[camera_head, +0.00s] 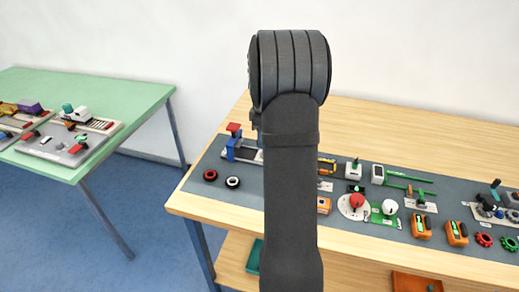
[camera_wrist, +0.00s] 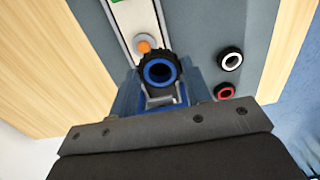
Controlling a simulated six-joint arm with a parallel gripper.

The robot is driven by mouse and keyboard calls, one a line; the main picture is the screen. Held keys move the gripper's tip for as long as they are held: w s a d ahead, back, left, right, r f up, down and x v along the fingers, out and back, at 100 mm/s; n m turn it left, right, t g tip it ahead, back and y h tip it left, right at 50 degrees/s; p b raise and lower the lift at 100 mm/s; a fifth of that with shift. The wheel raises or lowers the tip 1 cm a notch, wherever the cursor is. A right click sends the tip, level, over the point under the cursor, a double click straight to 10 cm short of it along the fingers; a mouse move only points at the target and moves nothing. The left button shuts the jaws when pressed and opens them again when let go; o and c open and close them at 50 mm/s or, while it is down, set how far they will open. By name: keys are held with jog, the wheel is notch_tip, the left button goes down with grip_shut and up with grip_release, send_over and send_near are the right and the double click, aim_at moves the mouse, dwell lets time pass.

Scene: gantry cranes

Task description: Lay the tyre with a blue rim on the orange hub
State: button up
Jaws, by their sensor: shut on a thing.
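The tyre with a blue rim (camera_wrist: 160,70) shows in the wrist view, its black tread around a blue ring. My gripper (camera_wrist: 161,96) is shut on it and holds it at the fingertips. The orange hub (camera_wrist: 144,43) stands on a pale strip just beyond the tyre's far edge in the picture; the tyre partly overlaps its near side. I cannot tell the height gap between tyre and hub. In the head view my arm hides the gripper, the tyre and the hub.
A white-rimmed tyre (camera_head: 233,182) and a red-rimmed tyre (camera_head: 210,175) lie on the grey mat (camera_head: 240,200) near its left end. A blue stand with a red top (camera_head: 233,145) is behind them. Several small devices crowd the mat to the right. A green table (camera_head: 130,90) stands apart at left.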

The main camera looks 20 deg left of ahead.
jog(key=w, duration=0.2)
jog(key=shift+w+d+r, duration=0.1)
jog(key=shift+w, duration=0.25)
jog(key=shift+f, duration=2.8)
jog(key=shift+f, duration=0.75)
jog(key=o, duration=1)
jog(key=shift+r, duration=3.55)
jog(key=shift+f, duration=0.1)
